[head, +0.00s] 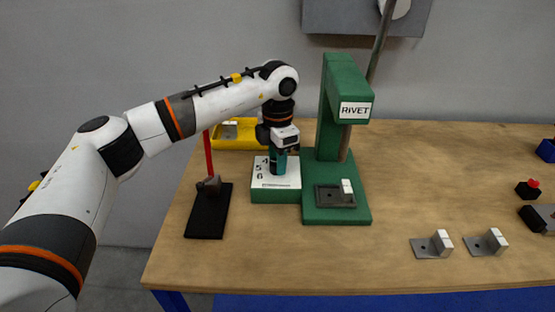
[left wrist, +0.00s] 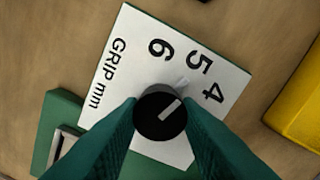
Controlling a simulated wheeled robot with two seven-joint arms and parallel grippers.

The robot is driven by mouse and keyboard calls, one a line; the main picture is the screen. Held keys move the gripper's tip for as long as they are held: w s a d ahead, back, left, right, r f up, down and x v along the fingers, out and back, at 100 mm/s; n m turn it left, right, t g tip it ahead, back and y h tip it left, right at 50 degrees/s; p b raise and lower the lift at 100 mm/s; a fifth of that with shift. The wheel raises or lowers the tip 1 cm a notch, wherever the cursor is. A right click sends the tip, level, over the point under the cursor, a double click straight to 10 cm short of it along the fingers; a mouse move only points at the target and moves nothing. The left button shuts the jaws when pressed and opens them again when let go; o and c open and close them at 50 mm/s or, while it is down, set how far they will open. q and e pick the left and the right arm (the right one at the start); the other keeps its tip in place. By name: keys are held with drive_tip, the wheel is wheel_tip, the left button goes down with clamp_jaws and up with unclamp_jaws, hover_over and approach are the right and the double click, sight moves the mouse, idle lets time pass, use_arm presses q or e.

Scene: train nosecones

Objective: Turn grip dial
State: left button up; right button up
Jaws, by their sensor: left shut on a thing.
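The grip dial is a black round knob (left wrist: 160,113) with a light pointer line, on a white plate (left wrist: 125,70) marked "GRIP mm" with 4, 5 and 6. The pointer line faces up and right in the left wrist view, toward the side of the 4 and 5. In the head view the plate tops a green box (head: 275,195) beside the green rivet press (head: 343,90). My left gripper (left wrist: 160,112) points down with its teal fingers shut on the knob; it also shows in the head view (head: 278,172). My right gripper is not in view.
A black stand with a red post (head: 208,215) is left of the dial box. A yellow tray (head: 235,143) lies behind it. Two brackets (head: 432,245) (head: 486,243) lie at the front right. A red button (head: 529,187) sits at far right. The table between is clear.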

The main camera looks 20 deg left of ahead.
use_arm(q)
drive_tip(key=shift+r+n, duration=0.1)
drive_tip(key=shift+n, duration=0.5)
drive_tip(key=o, duration=1)
drive_tip(key=shift+c, duration=0.2)
wheel_tip(320, 180, up, 12)
drive_tip(key=shift+b, duration=0.4)
